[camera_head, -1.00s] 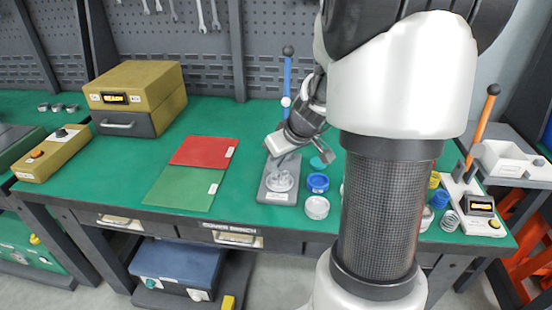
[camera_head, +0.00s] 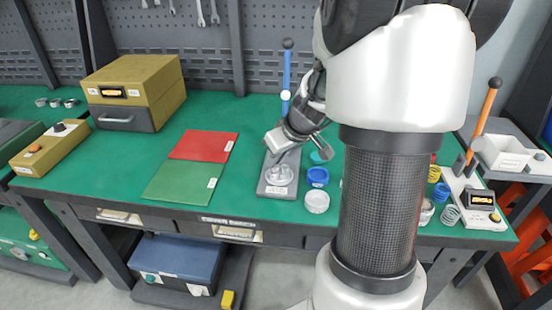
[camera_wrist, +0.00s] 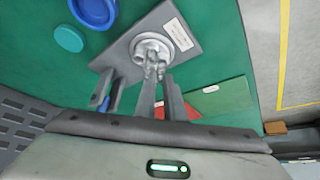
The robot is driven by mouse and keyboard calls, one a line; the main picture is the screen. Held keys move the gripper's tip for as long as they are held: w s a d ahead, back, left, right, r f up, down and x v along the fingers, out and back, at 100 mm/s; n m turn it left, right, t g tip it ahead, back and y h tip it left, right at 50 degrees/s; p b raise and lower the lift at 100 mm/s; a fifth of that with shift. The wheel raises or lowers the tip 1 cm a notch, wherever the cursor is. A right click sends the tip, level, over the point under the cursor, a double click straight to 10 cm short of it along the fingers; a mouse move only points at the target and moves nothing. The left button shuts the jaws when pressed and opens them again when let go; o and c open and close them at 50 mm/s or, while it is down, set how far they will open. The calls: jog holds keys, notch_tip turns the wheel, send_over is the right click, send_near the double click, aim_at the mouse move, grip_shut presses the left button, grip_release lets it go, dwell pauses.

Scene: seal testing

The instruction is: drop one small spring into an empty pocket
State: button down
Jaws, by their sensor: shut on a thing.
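A grey fixture plate (camera_head: 268,190) with a round, light grey seat stands at the bench front, below a blue-handled lever (camera_head: 287,70). In the wrist view the round seat (camera_wrist: 150,47) shows small raised or hollow shapes in its middle. Single pockets are too small to tell apart. My gripper (camera_head: 285,157) points down over this seat, and its fingertips (camera_wrist: 160,77) reach close to the seat's near side. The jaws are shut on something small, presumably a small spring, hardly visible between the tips. I cannot tell whether it touches the seat.
Blue (camera_head: 317,177) and white (camera_head: 317,201) round parts stand just right of the plate. Red (camera_head: 204,145) and green (camera_head: 183,183) mats lie left. My arm hides the bench between.

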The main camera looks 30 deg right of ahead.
jog(key=shift+f+b, duration=0.3)
jog(key=shift+b, duration=0.1)
jog(key=c, duration=2.1)
grip_release()
jog(key=shift+r, duration=0.15)
jog(key=shift+r+p, duration=0.9)
jog(key=shift+r, duration=0.75)
jog(key=o, duration=0.5)
jog(key=shift+o, duration=0.2)
